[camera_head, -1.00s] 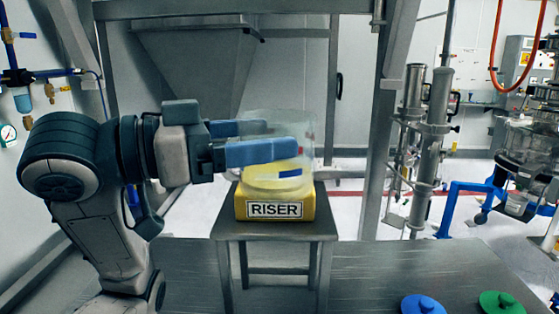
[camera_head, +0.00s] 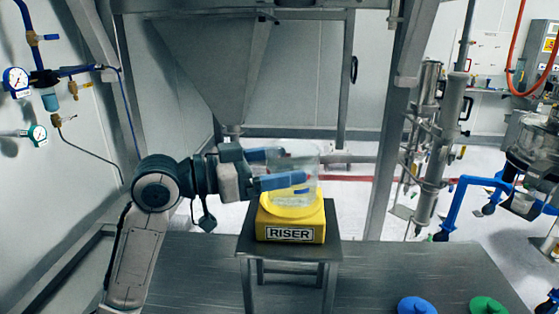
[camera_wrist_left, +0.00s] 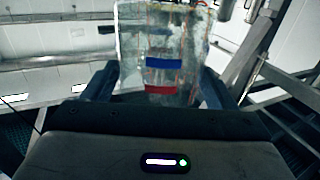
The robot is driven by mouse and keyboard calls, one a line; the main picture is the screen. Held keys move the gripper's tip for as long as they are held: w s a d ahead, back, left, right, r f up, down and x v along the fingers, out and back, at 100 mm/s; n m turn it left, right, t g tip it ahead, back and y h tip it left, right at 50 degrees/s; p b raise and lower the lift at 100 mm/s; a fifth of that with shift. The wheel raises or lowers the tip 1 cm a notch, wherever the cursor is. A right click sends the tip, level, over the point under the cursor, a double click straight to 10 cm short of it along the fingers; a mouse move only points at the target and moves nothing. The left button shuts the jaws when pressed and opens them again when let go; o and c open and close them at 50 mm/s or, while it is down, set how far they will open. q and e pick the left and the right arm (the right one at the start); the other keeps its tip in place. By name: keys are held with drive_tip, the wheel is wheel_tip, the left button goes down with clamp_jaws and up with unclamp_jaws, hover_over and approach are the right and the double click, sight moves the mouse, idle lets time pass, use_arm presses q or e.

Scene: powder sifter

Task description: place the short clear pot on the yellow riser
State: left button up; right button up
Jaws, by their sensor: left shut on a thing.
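The short clear pot (camera_head: 304,182) is upright at the yellow riser (camera_head: 291,222), over its round yellow top. I cannot tell whether the pot's base touches the riser. My left gripper (camera_head: 284,169) is shut on the pot, with a blue finger on either side of its wall. In the left wrist view the pot (camera_wrist_left: 163,45) stands between the two fingers, with a blue and a red mark on its wall. The riser sits on a small metal stand. My right gripper is not in view.
The metal stand (camera_head: 247,246) rises from a grey bench (camera_head: 390,262). A blue lid (camera_head: 416,306) and a green lid (camera_head: 488,306) lie at the bench's front right. A steel hopper (camera_head: 207,70) hangs behind, and frame posts stand to the right.

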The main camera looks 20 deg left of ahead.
sight(274, 156)
use_arm(q)
drive_tip(key=w, duration=0.2)
drive_tip(key=w+a+p, duration=0.1)
drive_tip(key=w, duration=0.1)
drive_tip(key=shift+w+a+f, duration=0.1)
drive_tip(key=shift+f, duration=0.05)
drive_tip(key=shift+f+p, duration=0.7)
drive_tip(key=shift+f, duration=1.05)
drive_tip(key=shift+f, duration=0.1)
